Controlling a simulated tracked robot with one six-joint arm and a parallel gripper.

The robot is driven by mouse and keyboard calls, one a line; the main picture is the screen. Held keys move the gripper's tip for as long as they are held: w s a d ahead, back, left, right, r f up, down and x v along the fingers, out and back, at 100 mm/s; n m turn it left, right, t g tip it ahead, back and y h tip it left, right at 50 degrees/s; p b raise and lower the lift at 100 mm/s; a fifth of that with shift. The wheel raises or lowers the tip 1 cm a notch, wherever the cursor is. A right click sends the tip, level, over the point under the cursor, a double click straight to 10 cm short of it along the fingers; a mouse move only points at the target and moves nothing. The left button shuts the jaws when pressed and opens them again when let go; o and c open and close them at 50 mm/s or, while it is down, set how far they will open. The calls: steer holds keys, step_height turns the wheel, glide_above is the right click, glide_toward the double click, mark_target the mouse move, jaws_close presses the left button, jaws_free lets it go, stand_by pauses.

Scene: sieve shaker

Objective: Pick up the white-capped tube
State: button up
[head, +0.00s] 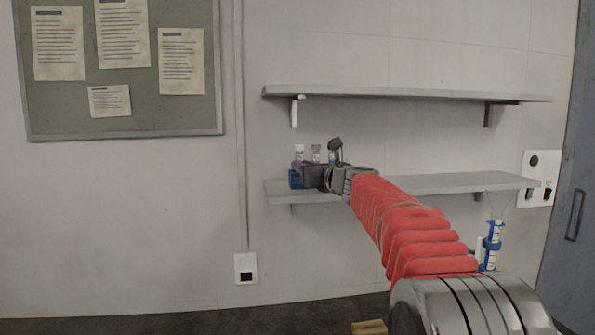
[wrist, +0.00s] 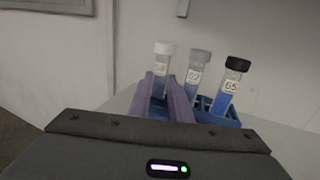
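The white-capped tube (wrist: 163,58) stands at the left of a row of three labelled tubes in the wrist view, with blue liquid low in it. It also shows small in the head view (head: 299,153). My gripper (wrist: 160,76) has its two purple fingers on either side of this tube's lower body. Whether the fingers press on the glass cannot be told. The tube's bottom is hidden by the fingers. The tubes stand in a blue rack (wrist: 233,122). In the head view my gripper (head: 304,172) is at the rack on the lower shelf's left end.
A grey-capped tube (wrist: 198,66) stands just right of my right finger. A black-capped tube (wrist: 231,82) marked 65 stands further right. The lower shelf (head: 450,184) is against the wall, with an upper shelf (head: 400,93) above it.

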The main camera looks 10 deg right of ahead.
jaws_close()
steer(key=shift+r, duration=0.1)
step_height(320, 180, up, 10)
stand_by(0.7)
stand_by(0.6)
